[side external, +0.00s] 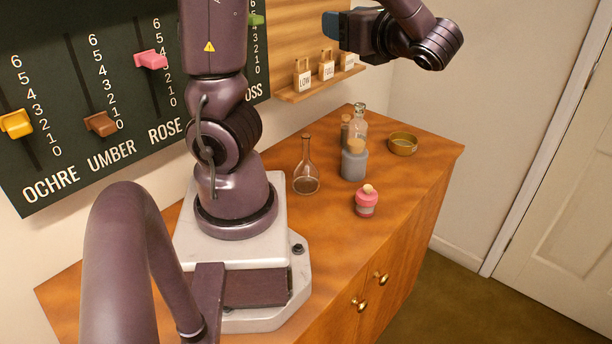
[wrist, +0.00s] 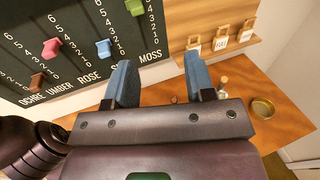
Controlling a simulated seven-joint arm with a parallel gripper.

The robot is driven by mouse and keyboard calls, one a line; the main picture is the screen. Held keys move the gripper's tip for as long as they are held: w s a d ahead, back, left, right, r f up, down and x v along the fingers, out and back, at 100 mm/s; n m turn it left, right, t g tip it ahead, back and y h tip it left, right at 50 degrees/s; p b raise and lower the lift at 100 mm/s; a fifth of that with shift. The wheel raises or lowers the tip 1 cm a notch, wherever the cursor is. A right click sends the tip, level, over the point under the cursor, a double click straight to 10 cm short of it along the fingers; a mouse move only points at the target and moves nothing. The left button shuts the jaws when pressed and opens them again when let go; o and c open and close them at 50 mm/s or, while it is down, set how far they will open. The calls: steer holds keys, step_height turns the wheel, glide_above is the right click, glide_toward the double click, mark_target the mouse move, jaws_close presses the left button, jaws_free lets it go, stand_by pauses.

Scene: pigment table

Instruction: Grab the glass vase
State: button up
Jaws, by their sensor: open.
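A clear glass vase (side external: 306,182) with a round bulb and a long thin neck stands upright on the wooden cabinet top, just right of my base. In the wrist view it is largely hidden behind the gripper body. My gripper (side external: 332,26) is high above the cabinet near the wall shelf, well apart from the vase. In the wrist view its two blue fingers (wrist: 160,75) are spread wide, with nothing between them.
Right of the vase stand a grey corked jar (side external: 354,165), a clear glass bottle (side external: 360,122), a small pink jar (side external: 366,205) and a brass bowl (side external: 403,144). A slider board (side external: 120,90) and a shelf with tagged blocks (side external: 326,72) are on the wall.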

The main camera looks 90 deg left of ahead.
glide_toward(308, 148)
steer(key=d, duration=0.2)
steer(key=shift+y, duration=0.3)
steer(key=x, duration=1.2)
steer(key=shift+w+a+f, duration=0.2)
steer(key=shift+a, duration=0.2)
jaws_close()
